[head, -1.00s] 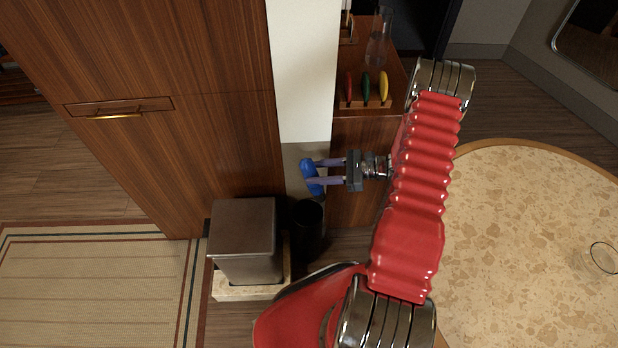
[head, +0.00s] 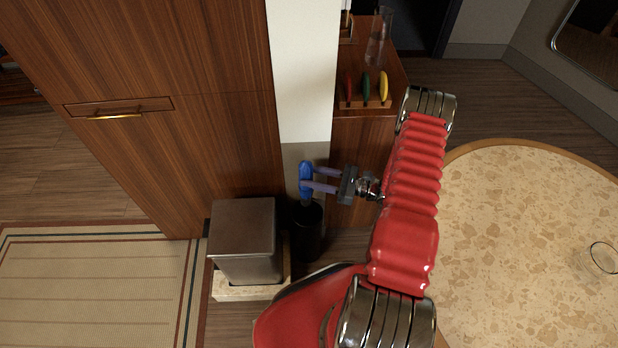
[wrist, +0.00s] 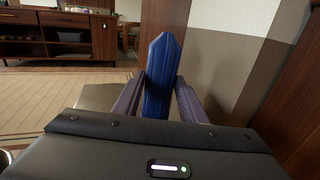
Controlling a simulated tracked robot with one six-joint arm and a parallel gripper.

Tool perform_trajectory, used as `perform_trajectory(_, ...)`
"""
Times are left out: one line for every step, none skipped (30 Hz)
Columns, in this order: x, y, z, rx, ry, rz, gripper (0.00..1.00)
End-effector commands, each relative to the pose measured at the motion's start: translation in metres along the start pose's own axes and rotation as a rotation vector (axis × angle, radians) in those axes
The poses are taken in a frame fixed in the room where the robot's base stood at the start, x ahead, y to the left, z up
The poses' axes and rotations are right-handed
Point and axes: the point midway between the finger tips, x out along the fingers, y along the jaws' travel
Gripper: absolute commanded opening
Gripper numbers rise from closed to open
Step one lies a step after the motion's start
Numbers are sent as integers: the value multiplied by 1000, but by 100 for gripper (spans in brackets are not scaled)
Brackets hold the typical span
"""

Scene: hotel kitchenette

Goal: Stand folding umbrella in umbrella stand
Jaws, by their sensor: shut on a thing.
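The folding umbrella (head: 306,174) is blue and my gripper (head: 312,178) is shut on it. In the head view it hangs close to upright, with its lower end at the mouth of the black umbrella stand (head: 308,232). I cannot tell whether its tip is inside the stand or just above or in front of the rim. In the wrist view the umbrella (wrist: 160,75) stands upright between the two purple fingers (wrist: 159,100). Its lower part is hidden there by the gripper body, and the stand does not show.
A brown metal bin (head: 243,240) on a pale stone base is just left of the stand. A tall wooden cabinet (head: 180,110) and a pale wall are behind. A round speckled table (head: 530,250) is at right. A side cabinet holds a glass vase (head: 377,45) and coloured items.

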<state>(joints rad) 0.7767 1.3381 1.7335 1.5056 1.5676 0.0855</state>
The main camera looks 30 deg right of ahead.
Motion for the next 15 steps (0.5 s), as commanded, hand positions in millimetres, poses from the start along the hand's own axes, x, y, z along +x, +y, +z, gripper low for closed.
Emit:
perform_trajectory(0, 0, 0, 0, -1, 0, 7)
perform_trajectory(0, 0, 0, 0, -1, 0, 7)
perform_trajectory(0, 0, -1, 0, -1, 1, 7)
perform_trajectory(0, 0, -2, 0, -1, 1, 7)
perform_trajectory(0, 0, -2, 0, -1, 1, 7)
perform_trajectory(0, 0, -4, 1, -1, 1, 7)
perform_trajectory(0, 0, -5, 1, -1, 1, 7)
perform_trajectory(0, 0, -6, 1, -1, 1, 7)
perform_trajectory(0, 0, -8, 1, -1, 1, 7)
perform_trajectory(0, 0, -9, 1, -1, 1, 7)
perform_trajectory(0, 0, -11, 1, 0, 1, 7)
perform_trajectory(0, 0, -13, 0, 0, 1, 7)
perform_trajectory(0, 0, -15, 0, 0, 1, 7)
perform_trajectory(0, 0, -17, 1, 0, 1, 7)
perform_trajectory(0, 0, -19, 1, 0, 1, 7)
